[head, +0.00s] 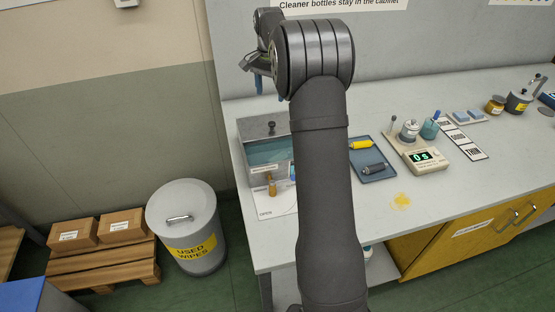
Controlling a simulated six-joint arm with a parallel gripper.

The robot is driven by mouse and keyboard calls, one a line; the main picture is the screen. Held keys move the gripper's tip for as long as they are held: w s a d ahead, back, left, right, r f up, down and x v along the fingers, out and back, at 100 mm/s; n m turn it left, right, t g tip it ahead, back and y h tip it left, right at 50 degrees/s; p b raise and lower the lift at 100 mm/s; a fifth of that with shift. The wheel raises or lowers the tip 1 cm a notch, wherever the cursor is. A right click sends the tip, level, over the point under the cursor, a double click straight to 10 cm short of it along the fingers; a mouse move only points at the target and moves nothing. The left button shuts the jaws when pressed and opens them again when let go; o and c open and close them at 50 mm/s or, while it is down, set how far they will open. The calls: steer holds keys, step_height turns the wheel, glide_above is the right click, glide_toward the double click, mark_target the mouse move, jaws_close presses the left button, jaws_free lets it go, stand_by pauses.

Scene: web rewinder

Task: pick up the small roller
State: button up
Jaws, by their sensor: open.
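A blue tray (388,178) lies on the bench right of my arm. In it are a yellow cylindrical piece (361,144) and a dark grey cylindrical piece (373,168) that looks like a small roller. I cannot tell for certain which one is the small roller. My arm hides the tray's left side. My gripper (268,88) is at the upper left of my arm, pointing down, with blue fingertips. It is open, above the back left of the bench and well apart from the tray. Nothing shows between its fingers.
A grey box (263,129) with a knobbed, see-through lid stands at the bench's left end, a wooden-handled tool (271,185) in front. A device (427,160) with a green display stands right of the tray. A yellow stain (401,201) marks otherwise bare bench front.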

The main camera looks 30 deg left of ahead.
steer(key=o, duration=0.7)
steer(key=shift+o, duration=0.2)
steer(key=n, duration=1.4)
glide_above(277, 156)
steer(key=f, duration=1.2)
steer(key=shift+s+d+f, duration=0.1)
steer(key=shift+d+f, duration=0.15)
steer(key=shift+d, duration=0.05)
steer(key=shift+a+f, duration=0.2)
steer(key=shift+f, duration=2.85)
